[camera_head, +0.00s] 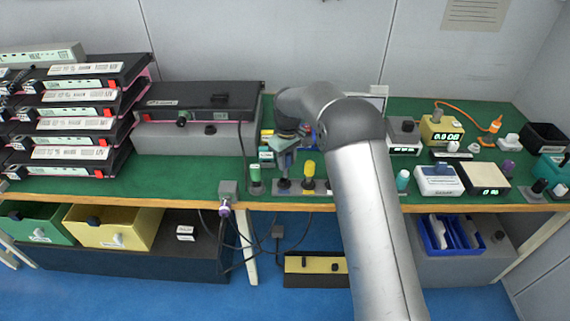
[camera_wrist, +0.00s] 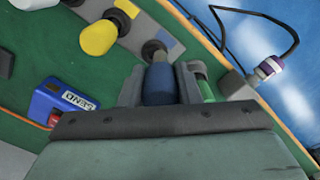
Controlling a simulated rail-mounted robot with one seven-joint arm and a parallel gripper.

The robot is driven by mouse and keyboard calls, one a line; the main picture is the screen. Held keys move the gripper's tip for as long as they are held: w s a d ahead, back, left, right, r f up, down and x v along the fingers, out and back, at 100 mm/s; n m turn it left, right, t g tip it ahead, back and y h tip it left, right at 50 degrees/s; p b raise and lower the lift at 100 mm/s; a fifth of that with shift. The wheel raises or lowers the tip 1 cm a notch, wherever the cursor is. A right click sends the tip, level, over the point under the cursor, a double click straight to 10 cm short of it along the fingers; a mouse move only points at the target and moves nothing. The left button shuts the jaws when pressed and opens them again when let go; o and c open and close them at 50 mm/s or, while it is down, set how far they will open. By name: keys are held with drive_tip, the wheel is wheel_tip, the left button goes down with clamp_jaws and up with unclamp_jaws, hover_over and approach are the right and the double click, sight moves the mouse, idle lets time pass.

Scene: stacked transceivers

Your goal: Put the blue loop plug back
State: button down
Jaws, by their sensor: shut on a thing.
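My gripper (camera_wrist: 160,84) is shut on the blue loop plug (camera_wrist: 160,86), with one finger on each side. The plug's dark end (camera_wrist: 153,50) points to a grey strip with dark sockets; I cannot tell whether it is seated there. In the head view my gripper (camera_head: 284,165) is low over the left end of this strip (camera_head: 296,188), at the front of the green bench. A yellow plug (camera_wrist: 98,38) stands on the strip beside it, also seen in the head view (camera_head: 309,170). The blue plug is mostly hidden in the head view.
A green plug (camera_wrist: 205,90) is close beside one finger, left of the strip in the head view (camera_head: 255,176). A blue box marked SEND (camera_wrist: 63,102) lies near the other finger. A grey block with a cabled purple connector (camera_head: 227,193) sits at the bench edge.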

drive_tip(key=shift+w+a+f+p, duration=0.1)
drive_tip(key=shift+w+f+p, duration=0.25)
drive_tip(key=shift+f, duration=0.65)
drive_tip(key=shift+w+a+f+p, duration=0.15)
drive_tip(key=shift+w+f, duration=0.3)
drive_tip(key=shift+f, duration=0.6)
drive_tip(key=shift+w+a+f+p, duration=0.15)
drive_tip(key=shift+w+f, duration=0.25)
drive_tip(key=shift+f, duration=0.6)
drive_tip(key=shift+f, duration=0.15)
drive_tip(key=c, duration=1.1)
unclamp_jaws()
drive_tip(key=shift+o, duration=0.2)
